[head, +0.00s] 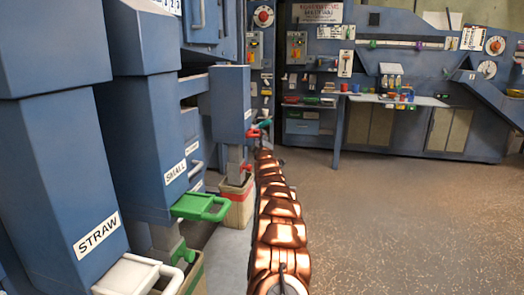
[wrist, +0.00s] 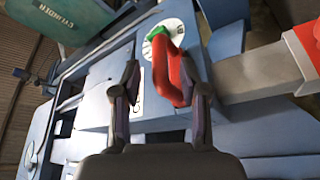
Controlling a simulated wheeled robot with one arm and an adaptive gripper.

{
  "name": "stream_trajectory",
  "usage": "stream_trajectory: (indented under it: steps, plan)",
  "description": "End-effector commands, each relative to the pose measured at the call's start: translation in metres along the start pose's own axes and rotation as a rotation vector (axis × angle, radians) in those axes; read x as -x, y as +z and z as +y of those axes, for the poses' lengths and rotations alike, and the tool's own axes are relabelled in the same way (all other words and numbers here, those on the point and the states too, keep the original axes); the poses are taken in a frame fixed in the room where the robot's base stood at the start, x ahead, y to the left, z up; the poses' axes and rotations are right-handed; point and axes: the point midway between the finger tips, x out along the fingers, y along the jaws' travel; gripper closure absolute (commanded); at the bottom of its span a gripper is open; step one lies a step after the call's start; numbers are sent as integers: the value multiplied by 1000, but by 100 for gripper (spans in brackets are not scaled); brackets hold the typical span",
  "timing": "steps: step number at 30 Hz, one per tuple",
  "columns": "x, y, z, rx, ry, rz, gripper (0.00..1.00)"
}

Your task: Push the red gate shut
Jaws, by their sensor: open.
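The red gate's handle (head: 252,133) shows on the side of the third blue hopper in the head view, near the far end of my arm. In the wrist view a red handle (wrist: 167,72) with a green end lies between the two fingers of my gripper (wrist: 160,92). The fingers are open, one on each side of it; the right finger is close to its lower end, and contact cannot be told. A grey spout with a red end (wrist: 303,45) shows at the right. A red part (head: 246,167) also shows on the spout below the hopper.
Nearer hoppers labelled STRAW (head: 65,190) and SMALL (head: 140,140) stand left of my arm, with a white handle (head: 130,275) and a green handle (head: 203,207). A bin (head: 237,205) stands under the red part. The floor (head: 400,220) at the right is clear.

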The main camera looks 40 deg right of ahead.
Motion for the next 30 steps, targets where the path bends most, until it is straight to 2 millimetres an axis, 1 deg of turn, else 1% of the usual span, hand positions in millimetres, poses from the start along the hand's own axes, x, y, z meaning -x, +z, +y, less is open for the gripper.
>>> stream_trajectory:
  steps: [3, 7, 22, 26, 30]
  plan:
    - [9, -1, -4, -6, -7, 0, 57]
    - [18, 0, 0, -4, -2, -1, 57]
    - [58, 0, -3, -6, -6, -2, 57]
    - [67, 0, 0, -4, -2, 0, 57]
    - [74, 0, -2, -3, -4, 0, 57]
